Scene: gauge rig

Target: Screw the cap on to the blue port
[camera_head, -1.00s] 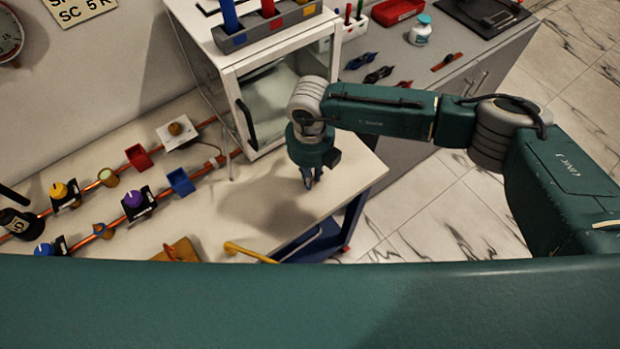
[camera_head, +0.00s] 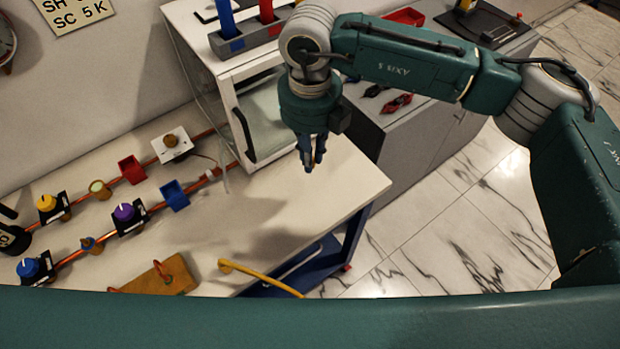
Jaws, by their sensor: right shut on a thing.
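My right gripper (camera_head: 310,164) points down above the bare right part of the white bench, in front of the white cabinet. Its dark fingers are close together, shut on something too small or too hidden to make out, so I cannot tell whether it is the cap. A small fitting with a blue part (camera_head: 90,244) sits on the lower copper pipe at left, between the blue knob (camera_head: 28,268) and the purple knob (camera_head: 123,212); it looks like the blue port. The gripper is well to the right of it, apart. My left gripper is not in view.
A yellow knob (camera_head: 46,203) and a brass fitting (camera_head: 99,190) are on the upper pipe. A wooden block (camera_head: 160,279) and yellow handle (camera_head: 250,273) lie at the front. The white cabinet (camera_head: 222,62) stands behind.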

